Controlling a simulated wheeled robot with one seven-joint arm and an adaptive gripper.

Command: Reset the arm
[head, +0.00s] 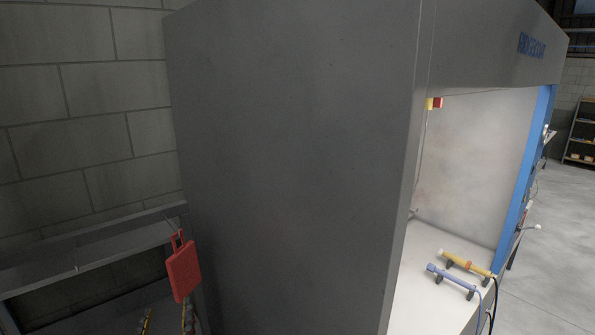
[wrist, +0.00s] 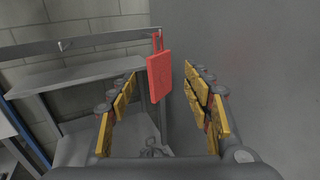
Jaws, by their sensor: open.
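My gripper (wrist: 161,108) is open and empty in the wrist view, its yellow-padded fingers spread wide. In the head view the same red piece (head: 183,270) hangs at the lower left, beside the big grey cabinet side. Only small tips of my gripper (head: 166,321) show at the bottom edge there.
The large grey enclosure (head: 290,160) fills the middle. Its lit bay at right holds a yellow tool (head: 466,264) and a blue tool (head: 452,280). Open floor (head: 555,240) lies far right.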

